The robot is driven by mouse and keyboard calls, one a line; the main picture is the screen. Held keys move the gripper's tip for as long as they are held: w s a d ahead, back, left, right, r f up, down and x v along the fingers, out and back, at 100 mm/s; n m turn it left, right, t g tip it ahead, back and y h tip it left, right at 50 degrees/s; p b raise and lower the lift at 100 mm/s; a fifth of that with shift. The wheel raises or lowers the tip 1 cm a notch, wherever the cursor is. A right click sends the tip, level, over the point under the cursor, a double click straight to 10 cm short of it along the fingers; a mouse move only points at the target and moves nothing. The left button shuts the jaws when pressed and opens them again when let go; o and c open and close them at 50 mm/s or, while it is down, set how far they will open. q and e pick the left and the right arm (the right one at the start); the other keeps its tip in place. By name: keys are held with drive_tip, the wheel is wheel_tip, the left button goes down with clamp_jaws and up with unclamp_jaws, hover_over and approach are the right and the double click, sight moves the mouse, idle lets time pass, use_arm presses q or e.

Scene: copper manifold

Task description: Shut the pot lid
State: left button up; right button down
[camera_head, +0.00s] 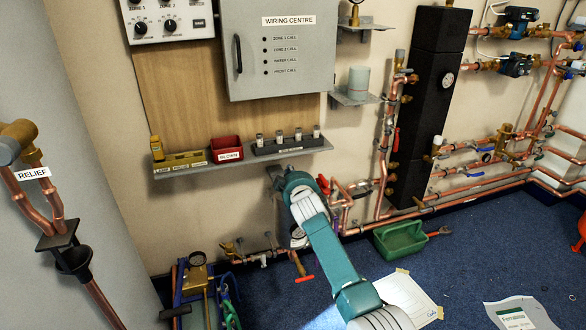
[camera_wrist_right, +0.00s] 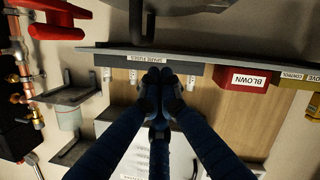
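I cannot make out for sure a pot with a lid in either view. A pale round canister (camera_head: 358,82) stands on a small bracket right of the grey cabinet; it also shows in the right wrist view (camera_wrist_right: 68,117). A small grey fitting (camera_head: 298,236) low on the wall is partly hidden by my right arm. My left gripper is out of view.
The shelf (camera_head: 240,160) carries a red bin (camera_head: 226,149), a yellow box (camera_head: 180,160) and a dark fuse rack (camera_head: 288,145). The grey cabinet (camera_head: 280,70) hangs above. Copper pipes (camera_head: 383,150) run at right. A green tray (camera_head: 399,240) lies on the blue floor.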

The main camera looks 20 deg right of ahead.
drive_tip(key=shift+d+f, duration=0.8)
drive_tip(key=shift+d, duration=0.1)
drive_tip(key=shift+s, duration=0.15)
